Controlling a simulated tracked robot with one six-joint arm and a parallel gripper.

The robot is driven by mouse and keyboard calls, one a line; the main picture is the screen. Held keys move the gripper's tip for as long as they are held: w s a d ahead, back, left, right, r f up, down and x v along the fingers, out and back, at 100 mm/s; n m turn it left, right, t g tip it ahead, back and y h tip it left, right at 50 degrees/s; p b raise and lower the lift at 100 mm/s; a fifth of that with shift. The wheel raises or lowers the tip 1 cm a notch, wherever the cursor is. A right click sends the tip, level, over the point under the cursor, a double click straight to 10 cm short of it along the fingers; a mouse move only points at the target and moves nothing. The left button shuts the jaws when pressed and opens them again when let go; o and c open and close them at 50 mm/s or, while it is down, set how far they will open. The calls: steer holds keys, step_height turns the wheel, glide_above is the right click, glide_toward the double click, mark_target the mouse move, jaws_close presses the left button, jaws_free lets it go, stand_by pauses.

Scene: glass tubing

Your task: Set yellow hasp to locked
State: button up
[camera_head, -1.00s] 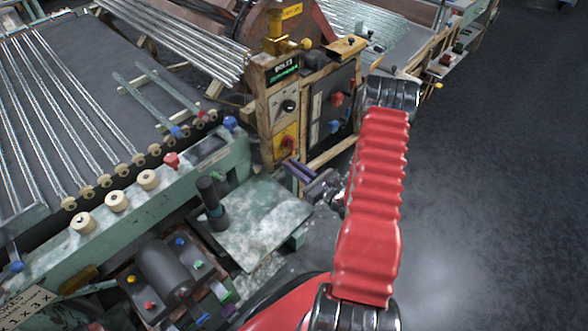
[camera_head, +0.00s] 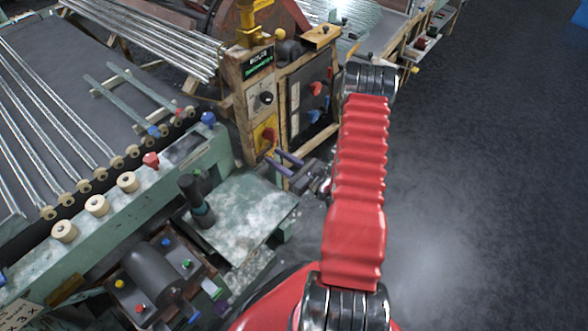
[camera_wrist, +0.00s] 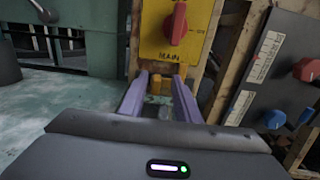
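Small yellow-orange blocks (camera_wrist: 158,86) show between my finger tips in the wrist view, low on the wooden cabinet under a yellow panel (camera_wrist: 153,40) marked MAIN with a red knob (camera_wrist: 179,24). I cannot tell whether they are the yellow hasp or how it is set. The yellow panel also shows in the head view (camera_head: 262,146). A yellow plate (camera_head: 323,36) lies on the cabinet's top right. My gripper (camera_wrist: 160,78) is open and empty, its purple fingers either side of the blocks, contact unclear. In the head view my gripper (camera_head: 272,157) is just in front of the cabinet.
The cabinet's dark side panel (camera_head: 306,102) carries red and blue knobs to the right. A green bench plate (camera_head: 240,215) with a dark upright handle (camera_head: 194,196) is left of and below the gripper. Glass tubes (camera_head: 60,100) lie at far left. Open floor (camera_head: 490,190) is on the right.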

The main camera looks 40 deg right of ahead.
steer(key=v, duration=1.3)
steer(key=shift+s+d, duration=0.1)
steer(key=shift+s, duration=0.05)
stand_by(0.4)
